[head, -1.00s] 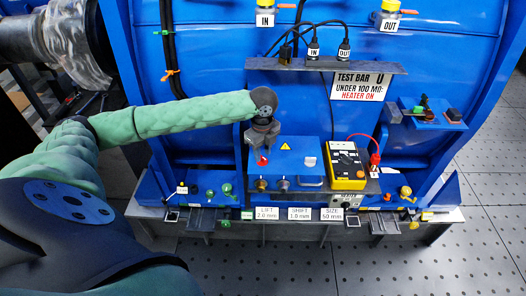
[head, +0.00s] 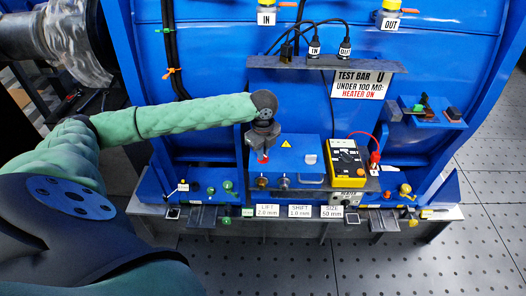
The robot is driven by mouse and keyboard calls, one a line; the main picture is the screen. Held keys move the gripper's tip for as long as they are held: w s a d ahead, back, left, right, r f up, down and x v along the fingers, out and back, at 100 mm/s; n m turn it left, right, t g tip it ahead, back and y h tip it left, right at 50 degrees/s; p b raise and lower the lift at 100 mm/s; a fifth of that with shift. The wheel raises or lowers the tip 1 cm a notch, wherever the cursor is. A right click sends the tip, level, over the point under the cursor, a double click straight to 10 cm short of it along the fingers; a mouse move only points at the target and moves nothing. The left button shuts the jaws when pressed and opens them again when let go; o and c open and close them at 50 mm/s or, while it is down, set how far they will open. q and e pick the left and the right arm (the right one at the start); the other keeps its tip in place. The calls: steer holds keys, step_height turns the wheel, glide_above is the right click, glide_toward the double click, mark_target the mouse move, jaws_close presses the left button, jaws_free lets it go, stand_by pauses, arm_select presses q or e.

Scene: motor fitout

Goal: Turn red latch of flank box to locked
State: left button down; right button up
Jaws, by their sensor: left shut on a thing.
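The red latch (head: 265,159) shows as a small red spot at the left of the box's top. My left gripper (head: 263,152) points down over it and is shut on the latch. The fingers hide most of the latch, so its exact angle cannot be told. My right gripper is not in view.
A yellow meter (head: 346,162) stands right of the box, with a red-cabled plug (head: 375,158) beside it. A shelf (head: 325,65) with black cables hangs above. Small fittings and label cards (head: 299,211) line the front ledge.

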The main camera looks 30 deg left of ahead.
arm_select(q)
steer(key=m+p, duration=0.4)
steer(key=m, duration=0.2)
steer(key=shift+r, duration=0.15)
steer(key=shift+m, duration=0.4)
steer(key=shift+m+p, duration=0.5)
steer(key=shift+m, duration=0.4)
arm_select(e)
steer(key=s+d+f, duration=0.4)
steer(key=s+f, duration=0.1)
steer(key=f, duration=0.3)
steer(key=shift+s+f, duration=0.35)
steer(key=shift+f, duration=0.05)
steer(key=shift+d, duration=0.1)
arm_select(q)
steer(key=c, duration=1.5)
jaws_free()
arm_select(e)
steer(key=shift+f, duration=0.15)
